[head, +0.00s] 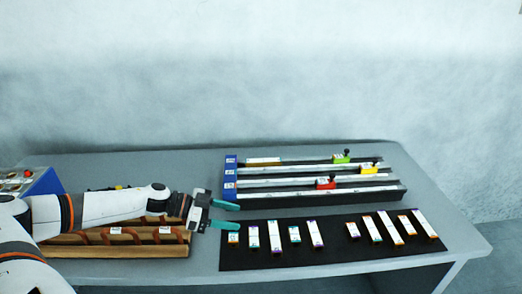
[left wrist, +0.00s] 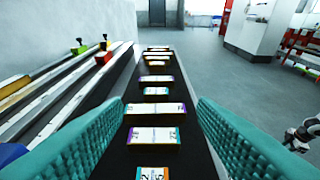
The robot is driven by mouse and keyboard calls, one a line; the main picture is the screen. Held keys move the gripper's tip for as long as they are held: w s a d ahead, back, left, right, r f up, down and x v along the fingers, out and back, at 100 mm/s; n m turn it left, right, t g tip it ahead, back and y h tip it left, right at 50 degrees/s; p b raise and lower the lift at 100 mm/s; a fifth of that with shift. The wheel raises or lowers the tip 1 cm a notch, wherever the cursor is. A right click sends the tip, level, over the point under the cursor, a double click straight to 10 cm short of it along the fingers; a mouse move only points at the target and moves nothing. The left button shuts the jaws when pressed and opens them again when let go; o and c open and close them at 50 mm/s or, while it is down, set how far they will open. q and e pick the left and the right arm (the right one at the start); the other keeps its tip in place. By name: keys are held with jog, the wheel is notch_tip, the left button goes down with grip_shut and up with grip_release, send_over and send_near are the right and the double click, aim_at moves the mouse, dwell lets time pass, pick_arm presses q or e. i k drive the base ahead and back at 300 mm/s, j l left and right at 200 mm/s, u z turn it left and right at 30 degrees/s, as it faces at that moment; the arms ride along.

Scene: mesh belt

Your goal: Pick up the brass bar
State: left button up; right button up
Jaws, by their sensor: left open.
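The brass bar (head: 263,162) appears as a thin golden-brown strip at the left end of the back channel of the slotted rack (head: 398,197). A golden strip also shows at the left edge of the left wrist view (left wrist: 14,88). My left gripper (head: 226,214) reaches in from the left, its turquoise fingers spread apart and pointing right. It is empty, over the left end of the black mat, in front of the rack and apart from the bar. In the left wrist view its fingers (left wrist: 158,118) frame labelled blocks on the mat.
The black mat (head: 333,238) carries several white labelled blocks in two groups. The rack has a blue end block (head: 231,180) and green, yellow and red sliders. A wooden tray (head: 110,251) lies under my left arm. A blue box (head: 40,183) stands far left.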

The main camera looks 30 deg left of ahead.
aim_at(273, 161)
jog(key=i+j, duration=0.85)
jog(key=j, duration=0.15)
